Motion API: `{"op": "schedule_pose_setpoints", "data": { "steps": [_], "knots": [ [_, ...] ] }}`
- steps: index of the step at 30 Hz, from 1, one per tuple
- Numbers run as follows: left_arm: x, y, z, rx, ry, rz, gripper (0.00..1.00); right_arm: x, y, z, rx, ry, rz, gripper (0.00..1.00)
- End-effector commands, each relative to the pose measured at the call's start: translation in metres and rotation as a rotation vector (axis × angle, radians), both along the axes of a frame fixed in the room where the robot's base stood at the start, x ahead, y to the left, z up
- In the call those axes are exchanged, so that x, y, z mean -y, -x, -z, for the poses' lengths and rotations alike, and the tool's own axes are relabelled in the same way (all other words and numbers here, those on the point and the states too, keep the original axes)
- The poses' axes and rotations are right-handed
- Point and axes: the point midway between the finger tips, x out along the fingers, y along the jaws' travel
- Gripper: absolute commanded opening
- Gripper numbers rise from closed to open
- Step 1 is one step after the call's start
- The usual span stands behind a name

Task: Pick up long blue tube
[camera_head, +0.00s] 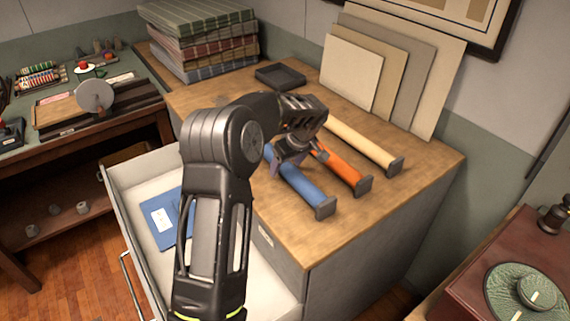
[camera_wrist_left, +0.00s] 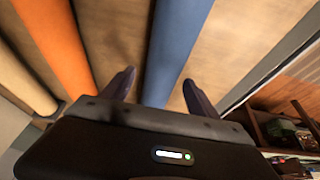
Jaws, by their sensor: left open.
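The long blue tube (camera_head: 301,187) lies on the wooden counter top, with a dark square cap at its near end. My left gripper (camera_head: 283,172) is over the blue tube, pointing down, and its arm hides the tube's far part. In the left wrist view the blue tube (camera_wrist_left: 174,45) runs between the two fingers of the open left gripper (camera_wrist_left: 158,88), with a gap on each side. I cannot tell the exact height of the fingertips over the counter. My right gripper is not in view.
An orange tube (camera_head: 341,168) and a cream tube (camera_head: 362,145) lie alongside to the right. Boards (camera_head: 352,72) lean on the wall behind, near a dark tray (camera_head: 280,76) and stacked fabric (camera_head: 202,40). An open drawer (camera_head: 128,172) holding a blue folder (camera_head: 166,218) juts out at left.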

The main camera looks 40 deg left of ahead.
Motion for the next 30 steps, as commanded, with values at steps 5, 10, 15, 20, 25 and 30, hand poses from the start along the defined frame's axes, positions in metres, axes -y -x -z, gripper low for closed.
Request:
{"op": "schedule_pose_setpoints", "data": {
  "steps": [5, 10, 15, 20, 25, 30],
  "knots": [
    [-0.0035, -0.0015, 0.0099, 0.001, 0.002, 0.001, 0.69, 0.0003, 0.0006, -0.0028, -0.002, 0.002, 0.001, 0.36],
    [-0.0035, -0.0015, 0.0099, 0.002, 0.001, 0.001, 0.69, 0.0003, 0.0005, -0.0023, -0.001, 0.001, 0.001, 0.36],
    [-0.0037, -0.0013, 0.0096, 0.001, 0.000, -0.001, 0.69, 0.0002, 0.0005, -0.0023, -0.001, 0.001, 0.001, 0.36],
    [-0.0036, -0.0013, 0.0096, 0.001, 0.000, -0.001, 0.69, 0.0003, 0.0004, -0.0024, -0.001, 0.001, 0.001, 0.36],
    [-0.0036, -0.0013, 0.0096, 0.001, 0.000, -0.001, 0.58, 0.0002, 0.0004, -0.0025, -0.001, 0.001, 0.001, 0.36],
    [-0.0037, -0.0012, 0.0095, 0.001, 0.000, -0.001, 0.44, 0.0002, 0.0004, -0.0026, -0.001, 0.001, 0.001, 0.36]
  ]
}}
